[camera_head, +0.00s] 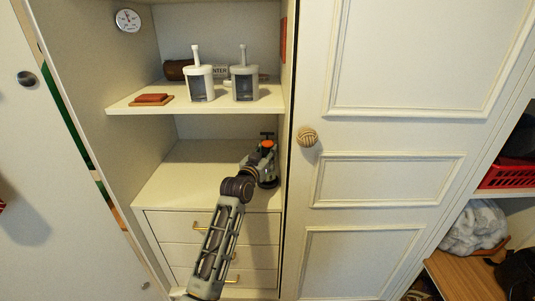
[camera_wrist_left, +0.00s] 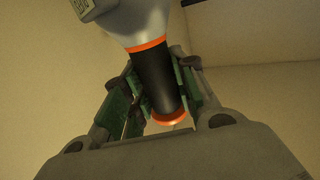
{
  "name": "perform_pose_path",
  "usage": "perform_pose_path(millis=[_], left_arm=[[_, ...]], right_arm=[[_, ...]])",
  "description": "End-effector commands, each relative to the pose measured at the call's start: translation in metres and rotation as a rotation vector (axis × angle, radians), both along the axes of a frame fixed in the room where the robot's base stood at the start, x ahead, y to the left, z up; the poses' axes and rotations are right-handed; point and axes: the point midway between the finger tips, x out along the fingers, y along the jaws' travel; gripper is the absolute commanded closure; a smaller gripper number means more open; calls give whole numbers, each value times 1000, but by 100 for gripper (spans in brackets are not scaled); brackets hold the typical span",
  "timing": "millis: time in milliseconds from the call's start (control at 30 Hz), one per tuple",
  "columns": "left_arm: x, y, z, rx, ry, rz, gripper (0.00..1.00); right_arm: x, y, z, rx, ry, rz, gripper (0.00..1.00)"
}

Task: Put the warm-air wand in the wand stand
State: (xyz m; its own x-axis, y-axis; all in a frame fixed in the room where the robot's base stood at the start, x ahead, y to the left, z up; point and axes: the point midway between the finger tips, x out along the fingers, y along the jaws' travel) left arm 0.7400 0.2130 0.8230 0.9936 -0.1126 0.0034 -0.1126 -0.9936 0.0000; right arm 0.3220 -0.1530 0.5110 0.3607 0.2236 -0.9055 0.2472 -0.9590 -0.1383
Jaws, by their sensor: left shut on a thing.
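My left gripper (camera_head: 266,160) is in the lower open compartment, at its right side above the drawer top. In the left wrist view the gripper (camera_wrist_left: 165,95) is shut on the black handle of the warm-air wand (camera_wrist_left: 168,75), which has orange bands at both ends and a pale grey body above. In the head view only a small orange and dark part of the wand (camera_head: 267,144) shows. Two white-and-grey holders, one at left (camera_head: 199,80) and one at right (camera_head: 243,80), stand upright on the shelf above. I cannot tell which is the wand stand. My right gripper is not in view.
The shelf (camera_head: 125,104) also bears a red-brown block (camera_head: 152,99) at left and a brown roll (camera_head: 176,70) behind the holders. The compartment's right wall is close to my gripper. The drawer top (camera_head: 165,185) is clear at left.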

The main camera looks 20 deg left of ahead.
Motion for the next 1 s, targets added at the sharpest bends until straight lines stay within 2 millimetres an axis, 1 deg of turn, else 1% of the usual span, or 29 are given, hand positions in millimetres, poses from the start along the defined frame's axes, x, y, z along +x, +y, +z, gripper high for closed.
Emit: perform_pose_path(millis=[133, 167, 300, 333, 767, 1000], left_arm=[[0, 0, 0, 0, -2, 0, 90], [0, 0, -2, 0, 0, 0, 71], [0, 0, -2, 0, 0, 0, 53], [0, 0, -2, 0, 0, 0, 51], [0, 0, 0, 0, -1, 0, 51], [-11, 1, 0, 0, 1, 0, 51]], right_arm=[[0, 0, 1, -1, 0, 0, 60], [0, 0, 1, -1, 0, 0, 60], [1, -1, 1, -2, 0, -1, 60], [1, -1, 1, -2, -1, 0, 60], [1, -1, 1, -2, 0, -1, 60], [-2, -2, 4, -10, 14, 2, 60]])
